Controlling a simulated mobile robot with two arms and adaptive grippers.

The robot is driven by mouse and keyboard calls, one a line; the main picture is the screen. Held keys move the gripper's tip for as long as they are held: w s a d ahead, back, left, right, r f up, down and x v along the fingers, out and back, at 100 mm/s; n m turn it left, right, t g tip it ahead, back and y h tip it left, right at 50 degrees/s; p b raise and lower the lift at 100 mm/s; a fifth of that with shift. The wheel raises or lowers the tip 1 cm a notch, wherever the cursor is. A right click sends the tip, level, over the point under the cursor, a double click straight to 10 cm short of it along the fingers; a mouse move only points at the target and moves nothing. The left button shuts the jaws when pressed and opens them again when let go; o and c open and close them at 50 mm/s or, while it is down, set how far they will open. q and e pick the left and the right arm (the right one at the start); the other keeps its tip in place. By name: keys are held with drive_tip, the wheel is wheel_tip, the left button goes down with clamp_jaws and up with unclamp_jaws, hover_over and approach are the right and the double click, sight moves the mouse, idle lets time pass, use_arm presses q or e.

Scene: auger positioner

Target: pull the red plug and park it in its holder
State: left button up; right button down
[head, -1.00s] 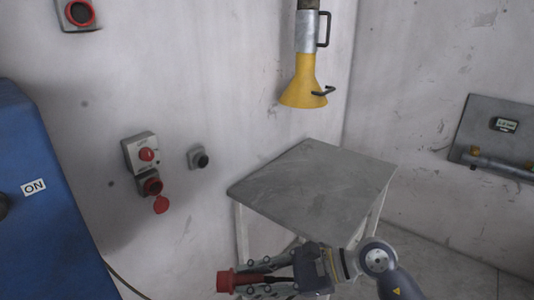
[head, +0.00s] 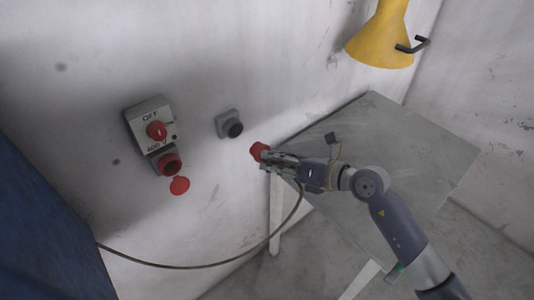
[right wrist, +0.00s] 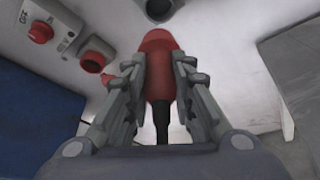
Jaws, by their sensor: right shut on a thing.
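My right gripper (head: 268,159) is shut on the red plug (head: 259,151) and holds it in the air near the wall, at the left edge of the grey table. In the right wrist view the red plug (right wrist: 160,65) lies between both fingers, with its black cable end toward my palm. The grey round holder (head: 230,124) is on the wall, left of and above the plug, apart from it. It shows partly at the top of the right wrist view (right wrist: 160,8). The red socket (head: 168,163) under the switch box is empty, its red lid (head: 179,186) hanging open. My left gripper is not in view.
The switch box (head: 150,122) with a red knob is on the wall. A cable (head: 200,265) hangs from the plug toward the blue cabinet (head: 50,220). The grey table (head: 390,160) is bare on top. A yellow funnel (head: 380,38) hangs above it.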

sight(255, 146)
drive_tip(key=shift+w+a+m, duration=0.45)
drive_tip(key=shift+a+m, duration=0.05)
drive_tip(key=shift+a, duration=0.25)
drive_tip(key=shift+w+a+f, duration=0.15)
drive_tip(key=shift+w+a, duration=0.1)
drive_tip(key=shift+w+a+f+m, duration=0.1)
drive_tip(key=shift+w+f+m, duration=0.05)
drive_tip(key=shift+m, duration=0.15)
drive_tip(key=shift+s+d+r+t+p, duration=0.2)
drive_tip(key=shift+d+r+t+p, duration=0.15)
drive_tip(key=shift+p, duration=0.3)
drive_tip(key=shift+w+a+f, duration=0.1)
drive_tip(key=shift+w+a, duration=0.05)
drive_tip(key=shift+w, duration=0.1)
drive_tip(key=shift+w+a, duration=0.2)
drive_tip(key=shift+w, duration=0.1)
drive_tip(key=shift+w+a, duration=0.8)
drive_tip(key=shift+w, duration=0.25)
drive_tip(key=shift+w+a, duration=0.5)
drive_tip(key=shift+w, duration=0.2)
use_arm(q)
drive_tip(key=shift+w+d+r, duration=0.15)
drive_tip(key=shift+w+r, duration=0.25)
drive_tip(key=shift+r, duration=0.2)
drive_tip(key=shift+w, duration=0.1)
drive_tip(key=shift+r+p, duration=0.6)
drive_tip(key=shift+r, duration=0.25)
